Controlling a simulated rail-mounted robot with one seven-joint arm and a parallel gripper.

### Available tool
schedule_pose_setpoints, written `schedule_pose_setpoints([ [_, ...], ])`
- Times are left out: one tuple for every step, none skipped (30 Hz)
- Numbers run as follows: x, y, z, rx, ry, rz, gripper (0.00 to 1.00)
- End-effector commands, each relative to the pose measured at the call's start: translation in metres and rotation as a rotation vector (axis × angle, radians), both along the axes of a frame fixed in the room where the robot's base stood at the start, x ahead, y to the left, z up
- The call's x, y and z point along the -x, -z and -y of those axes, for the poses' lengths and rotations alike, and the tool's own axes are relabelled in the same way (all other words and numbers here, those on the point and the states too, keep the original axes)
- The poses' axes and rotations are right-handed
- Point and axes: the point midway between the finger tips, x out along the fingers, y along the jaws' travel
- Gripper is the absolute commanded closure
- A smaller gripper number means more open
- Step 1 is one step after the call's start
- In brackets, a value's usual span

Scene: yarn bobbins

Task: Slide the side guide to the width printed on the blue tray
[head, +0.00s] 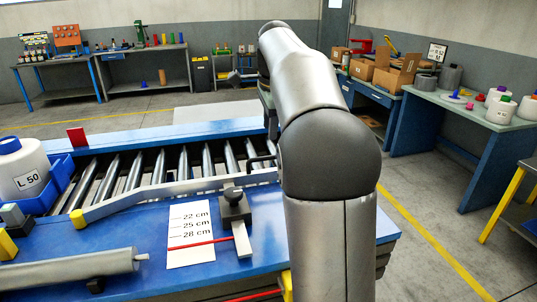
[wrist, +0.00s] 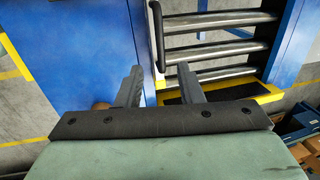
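The side guide (head: 180,188) is a long grey bar with a yellow end, lying along the near side of the rollers. A black handle (head: 262,160) rises near its right part; a black bar, probably this handle, shows in the wrist view (wrist: 157,35). A dark clamp knob (head: 234,200) sits by the guide. A card (head: 190,256) reads 22, 25 and 28 cm; a red pointer (head: 205,243) lies just below the 28 line. The blue tray (head: 62,178) holds a white bobbin (head: 24,168) marked L 50; I read no width on the tray. My gripper (wrist: 159,69) is open and empty, fingertips short of the black bar; my arm hides it in the head view.
Metal rollers (head: 160,165) run across the blue conveyor table. A grey cylinder (head: 70,270) lies at the front left. A red plate (head: 77,137) stands at the back edge. Benches with bobbins and boxes stand farther off. Floor behind the conveyor is clear.

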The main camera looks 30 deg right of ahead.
Motion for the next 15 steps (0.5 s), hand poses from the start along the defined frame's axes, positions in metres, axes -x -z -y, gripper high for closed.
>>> schedule_pose_setpoints([
  [-0.001,0.013,0.000,-0.001,0.000,-0.004,0.66],
  [-0.003,0.019,0.001,-0.001,0.000,-0.004,0.66],
  [-0.004,0.028,0.001,-0.001,0.000,-0.004,0.66],
  [-0.005,0.034,0.001,-0.001,0.000,-0.004,0.66],
  [-0.007,0.040,0.002,-0.001,0.000,-0.004,0.66],
  [-0.008,0.048,0.002,-0.001,0.000,-0.004,0.66],
  [-0.010,0.053,0.002,-0.001,0.000,-0.003,0.66],
  [-0.010,0.058,0.002,-0.001,-0.001,-0.004,0.66],
  [-0.012,0.064,0.002,0.000,-0.001,-0.003,0.66],
  [-0.013,0.068,0.003,0.000,-0.001,-0.003,0.66],
  [-0.013,0.072,0.003,0.000,-0.001,-0.003,0.66],
  [-0.015,0.076,0.003,0.000,-0.001,-0.002,0.66],
  [-0.015,0.079,0.003,0.000,-0.001,-0.001,0.66],
  [-0.015,0.081,0.003,0.000,-0.001,-0.002,0.66],
  [-0.016,0.084,0.003,0.000,-0.001,-0.001,0.66],
])
